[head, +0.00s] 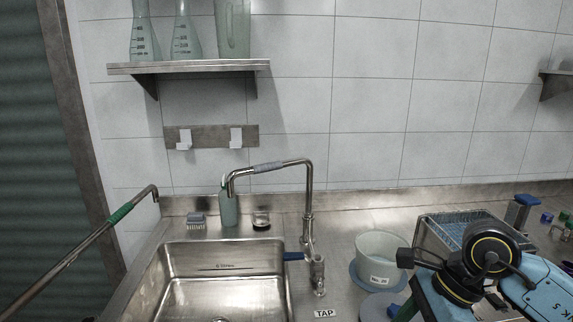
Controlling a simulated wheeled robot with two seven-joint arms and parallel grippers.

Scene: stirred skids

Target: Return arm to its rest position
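My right arm (485,250) comes in from the lower right, with a blue link and a round black joint. It hangs over the counter in front of a wire basket and beside a white tub. A small black box (405,257) sticks out from its left side. The fingers of my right gripper cannot be made out clearly, so its opening and anything in it cannot be told. My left arm and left gripper are not in view.
A steel sink (220,275) with a tall tap (308,200) is at centre left. The white tub (382,258) and wire basket (455,228) stand on the counter. A green-banded hooked rod (80,250) slants at left. A shelf (190,67) holds glassware above.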

